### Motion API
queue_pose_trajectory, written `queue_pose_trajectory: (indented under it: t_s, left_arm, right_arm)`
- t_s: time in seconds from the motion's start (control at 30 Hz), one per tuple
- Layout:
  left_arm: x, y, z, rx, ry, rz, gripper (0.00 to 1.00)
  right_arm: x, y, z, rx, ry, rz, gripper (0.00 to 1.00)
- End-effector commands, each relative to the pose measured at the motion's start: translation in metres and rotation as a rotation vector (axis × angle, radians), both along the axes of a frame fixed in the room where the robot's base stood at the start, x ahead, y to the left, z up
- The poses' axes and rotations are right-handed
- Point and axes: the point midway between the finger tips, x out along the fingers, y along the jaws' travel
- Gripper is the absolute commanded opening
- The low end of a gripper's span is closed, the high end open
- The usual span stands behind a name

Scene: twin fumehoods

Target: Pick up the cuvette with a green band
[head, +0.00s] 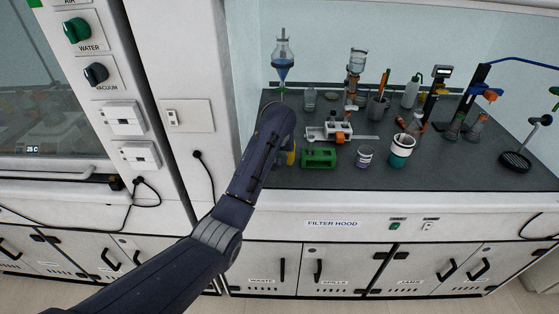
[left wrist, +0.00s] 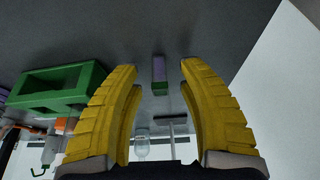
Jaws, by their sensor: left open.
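In the left wrist view my left gripper (left wrist: 159,66) is open, with its two yellow fingers apart. In the head view my left gripper (head: 290,154) is mostly hidden behind my arm, just left of a green rack (head: 318,158). My right gripper is not in view.
The green rack also shows left of the fingers in the left wrist view (left wrist: 52,87). On the dark worktop (head: 300,179) stand a white instrument (head: 328,133), a purple-labelled jar (head: 365,157), a teal-and-white cup (head: 401,150) and glassware behind. The worktop's front strip is clear.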

Motion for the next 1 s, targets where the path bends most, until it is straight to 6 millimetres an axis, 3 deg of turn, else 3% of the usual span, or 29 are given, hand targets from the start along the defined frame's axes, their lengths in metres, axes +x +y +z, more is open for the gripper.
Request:
queue_pose_trajectory:
  t_s: [0.07,0.4,0.83,1.0]
  left_arm:
    - [0.000,0.000,0.000,0.000,0.000,0.000,0.39]
    - [0.000,0.000,0.000,0.000,0.000,0.000,0.00]
    - [0.000,0.000,0.000,0.000,0.000,0.000,0.00]
    - [0.000,-0.001,0.012,-0.002,-0.001,0.000,0.00]
  right_arm:
    - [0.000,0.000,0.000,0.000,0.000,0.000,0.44]
    - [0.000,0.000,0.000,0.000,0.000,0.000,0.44]
    - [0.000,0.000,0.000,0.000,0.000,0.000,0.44]
    - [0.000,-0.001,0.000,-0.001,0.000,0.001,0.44]
